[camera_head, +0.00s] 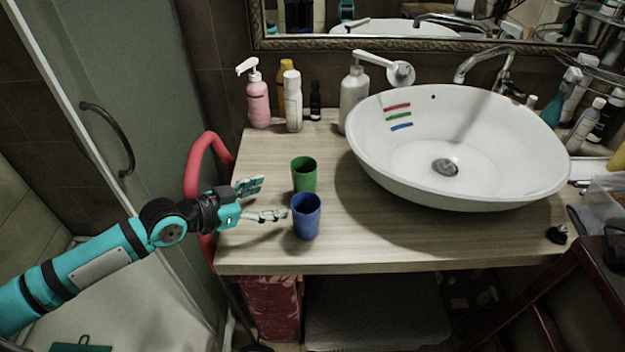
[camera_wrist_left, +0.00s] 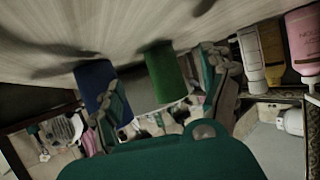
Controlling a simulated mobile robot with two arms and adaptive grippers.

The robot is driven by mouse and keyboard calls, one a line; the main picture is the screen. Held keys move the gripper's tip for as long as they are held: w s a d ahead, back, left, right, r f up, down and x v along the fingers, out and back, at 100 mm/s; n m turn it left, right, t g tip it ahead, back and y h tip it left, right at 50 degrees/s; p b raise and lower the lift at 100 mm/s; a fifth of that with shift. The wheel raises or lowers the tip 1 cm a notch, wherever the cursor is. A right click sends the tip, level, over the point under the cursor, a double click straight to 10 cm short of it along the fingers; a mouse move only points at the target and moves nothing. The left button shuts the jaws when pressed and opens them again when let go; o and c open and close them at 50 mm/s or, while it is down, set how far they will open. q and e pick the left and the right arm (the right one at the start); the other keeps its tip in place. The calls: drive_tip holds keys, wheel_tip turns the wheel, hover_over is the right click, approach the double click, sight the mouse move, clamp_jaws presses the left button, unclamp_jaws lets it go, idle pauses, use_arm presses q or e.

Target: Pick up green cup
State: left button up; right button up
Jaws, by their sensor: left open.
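The green cup (camera_head: 304,174) stands upright on the wooden counter, left of the basin. The blue cup (camera_head: 306,216) stands just in front of it and hides a little of its lower part. My left gripper (camera_head: 274,199) is open and empty, just left of the cups, with its fingers pointing right. Its nearer finger reaches close to the blue cup's left side; I cannot tell whether they touch. In the left wrist view, the green cup (camera_wrist_left: 166,72) shows between the spread fingers, and the blue cup (camera_wrist_left: 94,76) is partly behind one finger. My right gripper is not in view.
A white basin (camera_head: 460,190) with coloured stripes fills the counter's right side. A pink pump bottle (camera_head: 258,103), a white bottle (camera_head: 293,105) and others stand at the back. A red curved rail (camera_head: 192,170) runs by the counter's left edge. The front left counter is clear.

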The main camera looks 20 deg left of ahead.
sight(294, 180)
use_arm(q)
drive_tip(key=w+d, duration=0.1)
drive_tip(key=w, duration=0.1)
drive_tip(key=w+d, duration=0.2)
drive_tip(key=shift+r+p, duration=0.15)
drive_tip(key=shift+p, duration=0.25)
drive_tip(key=shift+w+d, duration=0.45)
drive_tip(key=shift+w, duration=0.05)
drive_tip(key=w+d, duration=0.1)
drive_tip(key=w+d+p, duration=0.1)
drive_tip(key=w, duration=0.1)
drive_tip(key=shift+w+d+f, duration=0.25)
drive_tip(key=shift+f, duration=0.05)
drive_tip(key=shift+s, duration=0.1)
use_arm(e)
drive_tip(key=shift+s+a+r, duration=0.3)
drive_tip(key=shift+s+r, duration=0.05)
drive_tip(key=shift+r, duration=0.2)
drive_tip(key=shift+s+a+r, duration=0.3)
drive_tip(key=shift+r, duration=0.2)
use_arm(q)
drive_tip(key=c, duration=1.3)
drive_tip(key=shift+c, duration=0.2)
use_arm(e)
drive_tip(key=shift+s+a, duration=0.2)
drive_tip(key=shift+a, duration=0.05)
